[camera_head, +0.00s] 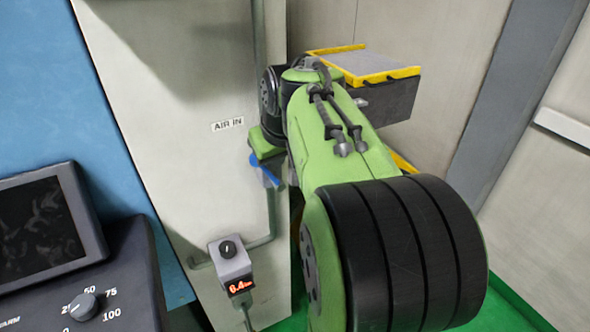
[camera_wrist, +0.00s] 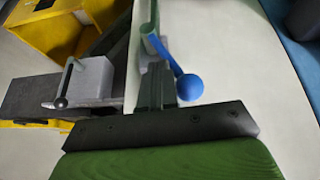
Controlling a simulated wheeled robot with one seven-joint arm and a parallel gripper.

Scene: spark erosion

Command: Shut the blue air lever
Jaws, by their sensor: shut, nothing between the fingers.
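The blue air lever (camera_wrist: 186,78) shows in the wrist view as a slanted blue bar with a round ball at its lower right end. Its upper end meets a grey-green pipe (camera_wrist: 147,20) on the pale panel. My gripper (camera_wrist: 158,72) is shut and empty, its fingers just left of the ball and close to the lever; I cannot tell whether they touch it. In the head view a bit of the blue lever (camera_head: 264,171) shows below my green wrist, under the AIR IN label (camera_head: 228,125). The fingers are hard to make out there.
A grey box with a dial and a red 6.4 readout (camera_head: 232,266) is low on the panel. A control panel with a screen (camera_head: 48,218) stands at left. A yellow-edged grey unit (camera_head: 385,92) is behind my arm. The panel is bare right of the ball in the wrist view.

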